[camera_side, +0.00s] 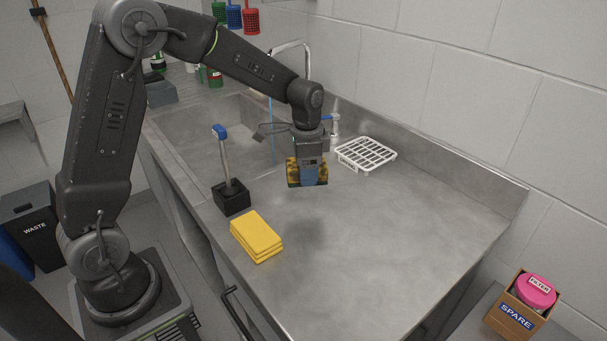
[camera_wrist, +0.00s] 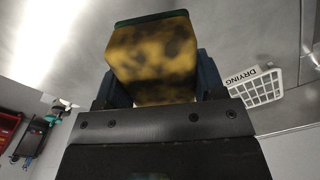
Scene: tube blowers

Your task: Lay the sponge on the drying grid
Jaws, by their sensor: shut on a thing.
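The sponge (camera_side: 293,171) is yellow with dark stains and a green face. My gripper (camera_side: 309,174) is shut on it and holds it above the steel counter, apart from the surface. In the wrist view the sponge (camera_wrist: 155,60) sits between the two fingers (camera_wrist: 158,85), its green face at the top edge. The drying grid (camera_side: 366,154) is a white rack at the back of the counter, to the right of and behind my gripper in the side view. It looks empty. In the wrist view the grid (camera_wrist: 258,88) is at the right, with a "DRYING" label.
Folded yellow cloths (camera_side: 257,237) lie at the counter's front left. A brush with a blue top stands in a black holder (camera_side: 231,197). The sink (camera_side: 215,140) and tap (camera_side: 308,62) are behind my gripper. The right of the counter (camera_side: 400,230) is clear.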

